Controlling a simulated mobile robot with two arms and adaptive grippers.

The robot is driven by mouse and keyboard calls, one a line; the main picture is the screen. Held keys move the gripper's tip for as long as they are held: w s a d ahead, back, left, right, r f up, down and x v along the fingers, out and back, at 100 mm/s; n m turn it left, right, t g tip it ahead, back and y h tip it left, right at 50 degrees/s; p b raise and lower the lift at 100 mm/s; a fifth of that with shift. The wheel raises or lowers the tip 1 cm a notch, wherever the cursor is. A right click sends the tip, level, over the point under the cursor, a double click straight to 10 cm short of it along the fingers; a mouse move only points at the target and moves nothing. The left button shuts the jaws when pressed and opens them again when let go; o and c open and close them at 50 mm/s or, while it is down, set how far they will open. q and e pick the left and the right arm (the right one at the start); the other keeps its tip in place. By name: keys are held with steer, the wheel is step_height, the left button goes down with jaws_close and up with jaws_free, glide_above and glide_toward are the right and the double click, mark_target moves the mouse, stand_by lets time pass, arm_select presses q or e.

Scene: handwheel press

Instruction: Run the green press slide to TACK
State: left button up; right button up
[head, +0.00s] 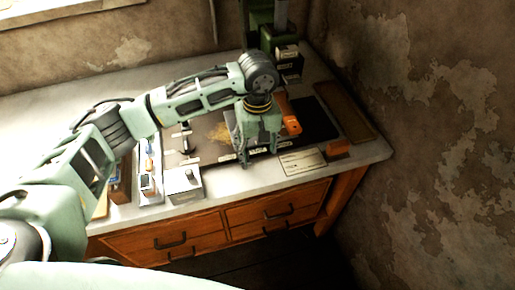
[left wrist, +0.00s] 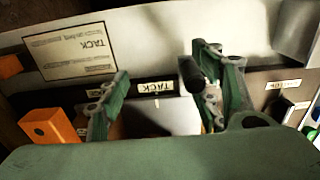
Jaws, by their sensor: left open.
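The green press (head: 262,28) stands at the back of the bench, partly cut off by the top edge in the head view; I cannot make out its slide position. My left gripper (head: 258,157) points down over the front of the bench, open. In the left wrist view, a small TACK label (left wrist: 155,87) shows between its spread fingers. A black knob (left wrist: 191,75) shows beside the right finger, on its inner side; I cannot tell whether they touch. My right gripper is not in view.
A TACK card (head: 302,161) lies at the bench's front, with an orange block (head: 337,148) beside it. Another orange part (head: 291,122) is just right of my gripper. A grey box (head: 185,184) stands to the left. The wall is close on the right.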

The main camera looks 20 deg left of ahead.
arm_select(q)
step_height(320, 180, up, 8)
steer(key=p, duration=0.3)
steer(key=shift+f, duration=0.25)
stand_by(1.8)
